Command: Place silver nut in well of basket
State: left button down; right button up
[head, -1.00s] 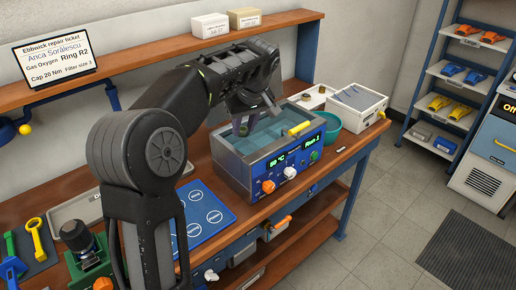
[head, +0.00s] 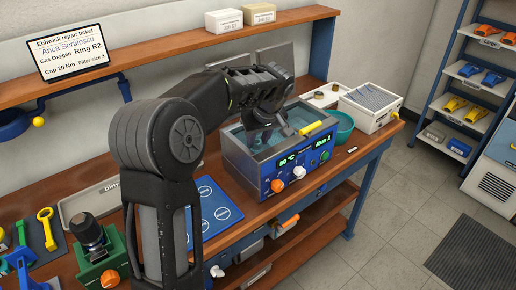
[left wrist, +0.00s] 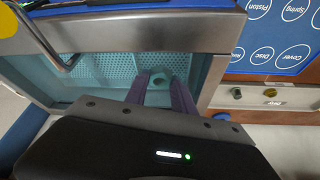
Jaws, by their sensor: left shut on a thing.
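The silver nut (left wrist: 160,81) shows in the left wrist view as a small ring between the two purple fingertips, tinted by the blue-green water. My left gripper (left wrist: 162,88) is shut on it. In the head view the left gripper (head: 266,136) reaches down into the open top of the cleaning bath (head: 245,165), and its tips are hard to make out. The basket (left wrist: 95,69) is a perforated tray inside the bath. I cannot tell whether the nut touches it. My right gripper is not in view.
A yellow handle (head: 310,129) lies at the bath's right rim. A teal bowl (head: 340,125) and a white box (head: 370,106) stand to the right. A blue labelled mat (head: 213,210) lies to the left. The bath's metal rim (left wrist: 130,30) borders the fingers closely.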

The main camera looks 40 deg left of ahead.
aim_at(259, 146)
pick_arm(q)
notch_tip(259, 146, down, 3)
jog(key=shift+f+p, duration=0.15)
jog(key=shift+p, duration=0.2)
jog(key=shift+f, duration=0.25)
jog(key=shift+f, duration=0.2)
jog(key=c, duration=1.3)
grip_release()
jog(key=shift+r, duration=0.1)
jog(key=shift+c, duration=0.2)
